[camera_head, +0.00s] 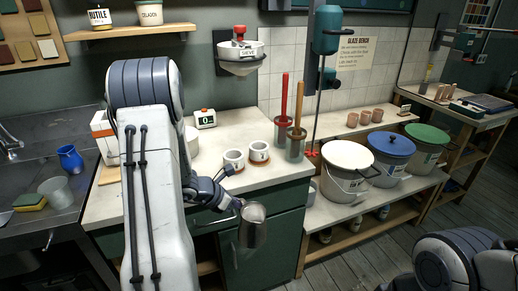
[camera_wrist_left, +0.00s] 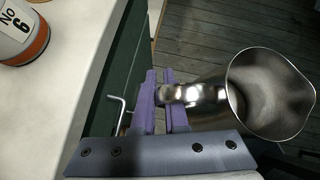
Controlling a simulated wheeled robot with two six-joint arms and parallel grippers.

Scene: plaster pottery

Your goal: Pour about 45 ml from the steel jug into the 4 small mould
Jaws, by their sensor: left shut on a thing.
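The steel jug (camera_head: 252,226) hangs in front of the green cabinet, off the counter's front edge. It looks roughly upright, its mouth facing up. My left gripper (camera_head: 236,203) is shut on its handle; the purple fingers (camera_wrist_left: 162,98) also grip the handle in the left wrist view, with the jug (camera_wrist_left: 268,95) at right. The liquid level inside is unclear. Two small white moulds with brown bands, a left one (camera_head: 233,160) and a right one (camera_head: 259,154), stand on the counter behind the jug. In the left wrist view, a mould labelled "No 6" (camera_wrist_left: 18,35) is at top left. My right gripper is out of view.
A small scale display reading 0 (camera_head: 205,119) stands at the back of the white counter (camera_head: 125,200). Steel pots with red and wooden handles (camera_head: 295,143) stand right of the moulds. Lidded buckets (camera_head: 345,170) stand further right.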

